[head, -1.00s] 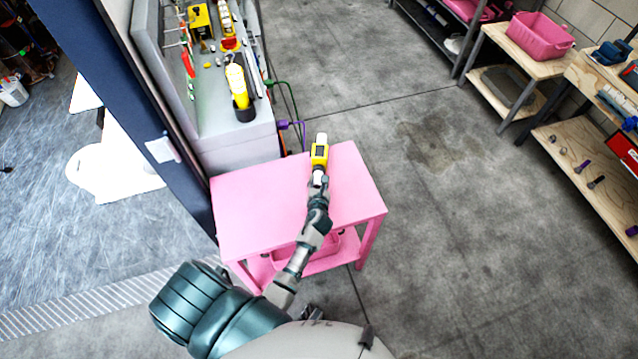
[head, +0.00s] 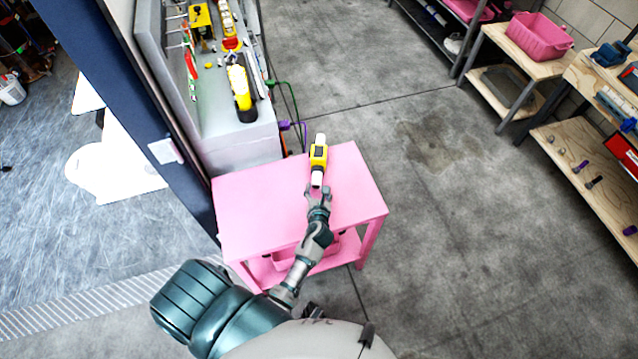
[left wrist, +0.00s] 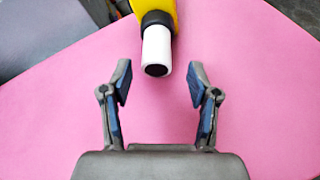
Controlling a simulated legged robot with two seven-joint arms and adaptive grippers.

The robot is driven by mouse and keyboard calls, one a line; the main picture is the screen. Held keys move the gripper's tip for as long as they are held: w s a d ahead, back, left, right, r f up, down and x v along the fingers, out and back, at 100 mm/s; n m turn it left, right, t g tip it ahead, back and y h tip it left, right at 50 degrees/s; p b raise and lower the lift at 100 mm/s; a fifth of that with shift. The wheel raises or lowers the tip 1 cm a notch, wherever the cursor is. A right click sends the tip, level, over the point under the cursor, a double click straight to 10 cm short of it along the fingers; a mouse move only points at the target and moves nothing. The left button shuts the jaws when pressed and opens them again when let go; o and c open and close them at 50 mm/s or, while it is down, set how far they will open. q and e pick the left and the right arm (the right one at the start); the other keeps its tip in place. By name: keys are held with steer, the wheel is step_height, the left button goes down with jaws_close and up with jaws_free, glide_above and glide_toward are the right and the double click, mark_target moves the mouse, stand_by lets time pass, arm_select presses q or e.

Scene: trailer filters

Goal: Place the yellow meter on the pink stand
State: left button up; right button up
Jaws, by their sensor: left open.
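The yellow meter (head: 318,158) lies on the top of the pink stand (head: 255,205), near its back edge. It has a white cylindrical end that points toward my left gripper (head: 318,192). In the left wrist view, the meter's white end (left wrist: 157,50) with its dark tip is just beyond the fingertips, centred between them and apart from both. My left gripper (left wrist: 159,85) is open and empty above the pink top. My right gripper is not in view.
A grey workbench (head: 235,145) with tools and another yellow device (head: 240,88) stands behind the stand. A pink bin (head: 540,36) sits on a wooden shelf at right. The grey floor right of the stand is clear.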

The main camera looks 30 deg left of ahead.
arm_select(q)
steer(key=v, duration=0.6)
steer(key=shift+s+d+r+p, duration=0.15)
steer(key=shift+s+d+p, duration=0.1)
steer(key=shift+p, duration=0.15)
steer(key=shift+s+d+r, duration=0.2)
steer(key=shift+d+r, duration=0.05)
steer(key=shift+d, duration=0.25)
steer(key=shift+a+f, duration=0.15)
steer(key=shift+a, duration=0.3)
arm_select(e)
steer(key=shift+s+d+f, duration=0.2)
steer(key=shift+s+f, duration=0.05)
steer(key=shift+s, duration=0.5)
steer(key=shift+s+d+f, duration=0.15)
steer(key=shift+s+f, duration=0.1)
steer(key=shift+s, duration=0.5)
